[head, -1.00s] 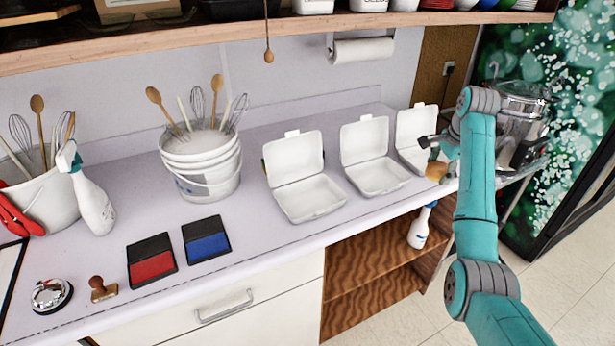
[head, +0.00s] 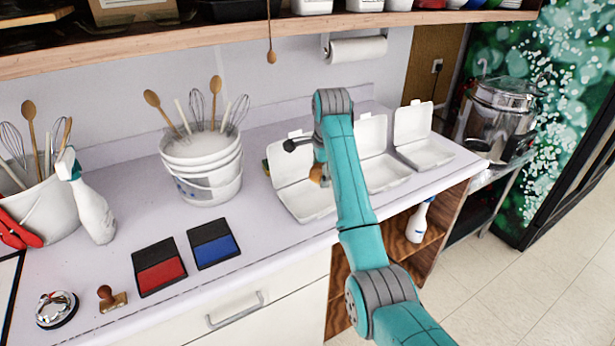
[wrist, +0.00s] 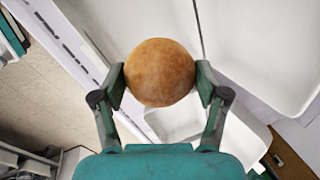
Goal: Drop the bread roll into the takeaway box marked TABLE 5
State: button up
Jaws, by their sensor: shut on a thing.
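The round brown bread roll (wrist: 160,72) is held between the two fingers of my gripper (wrist: 160,84) in the wrist view. In the head view the bread roll (head: 316,173) shows partly, above the left takeaway box (head: 286,198); my arm covers most of the gripper and part of this box. The middle takeaway box (head: 384,176) is partly behind my arm, and the right takeaway box (head: 427,156) is in clear view. All three are white with open lids. I can read no TABLE 5 mark on any of them.
A white bucket of utensils (head: 203,175) stands left of the boxes. Red (head: 160,275) and blue (head: 214,249) pads, a stamp (head: 112,298) and a bell (head: 56,310) lie at the front left. A shelf (head: 200,46) overhangs the back. A steel pot (head: 498,115) stands at the right.

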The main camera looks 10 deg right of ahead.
jog(key=shift+a+f, duration=0.25)
send_over(319, 201)
jog(key=shift+f, duration=2.75)
jog(key=o, duration=1)
jog(key=shift+v, duration=3.75)
jog(key=shift+s, duration=0.1)
